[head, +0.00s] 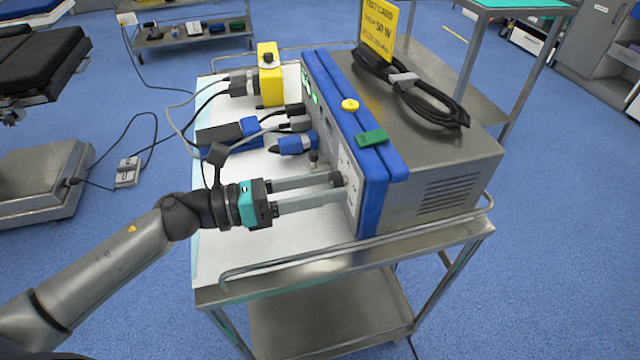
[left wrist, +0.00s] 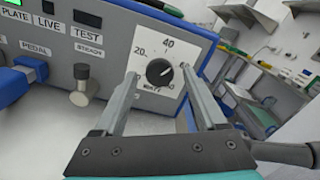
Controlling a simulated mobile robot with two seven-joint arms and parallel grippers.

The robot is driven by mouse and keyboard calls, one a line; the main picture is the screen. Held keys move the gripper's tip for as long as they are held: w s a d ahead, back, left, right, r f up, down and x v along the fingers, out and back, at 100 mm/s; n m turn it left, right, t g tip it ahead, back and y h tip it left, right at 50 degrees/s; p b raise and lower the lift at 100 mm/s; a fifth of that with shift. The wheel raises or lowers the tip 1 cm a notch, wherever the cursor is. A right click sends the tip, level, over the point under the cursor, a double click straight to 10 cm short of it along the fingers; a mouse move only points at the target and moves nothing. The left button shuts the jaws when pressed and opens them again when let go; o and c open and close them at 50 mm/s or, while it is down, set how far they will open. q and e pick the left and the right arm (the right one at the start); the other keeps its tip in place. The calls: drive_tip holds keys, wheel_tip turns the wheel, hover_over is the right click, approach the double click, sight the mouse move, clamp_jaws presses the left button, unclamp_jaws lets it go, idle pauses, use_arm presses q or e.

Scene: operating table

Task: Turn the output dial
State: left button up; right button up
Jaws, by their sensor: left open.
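The output dial (left wrist: 159,72) is a round black knob on a white scale plate in the left wrist view. The plate shows 20 and 40, with a label below the knob. A pale pointer mark shows on the knob, but its exact setting is hard to read. In the head view the dial (head: 337,178) is at the front panel of the grey and blue unit (head: 440,150). My left gripper (left wrist: 160,75) is open, with one finger on each side of the dial; contact is unclear. It also shows in the head view (head: 340,187). My right gripper is not in view.
A yellow card (head: 379,28) reading 50 W stands on the unit beside a coiled black cable (head: 425,90). Blue plugs (head: 292,145), cables and a yellow box (head: 269,75) occupy the cart top (head: 225,255).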

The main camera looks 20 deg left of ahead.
use_arm(q)
drive_tip(key=shift+s+a, duration=0.35)
drive_tip(key=shift+a, duration=0.15)
drive_tip(key=p+v, duration=0.2)
drive_tip(key=v, duration=1.2)
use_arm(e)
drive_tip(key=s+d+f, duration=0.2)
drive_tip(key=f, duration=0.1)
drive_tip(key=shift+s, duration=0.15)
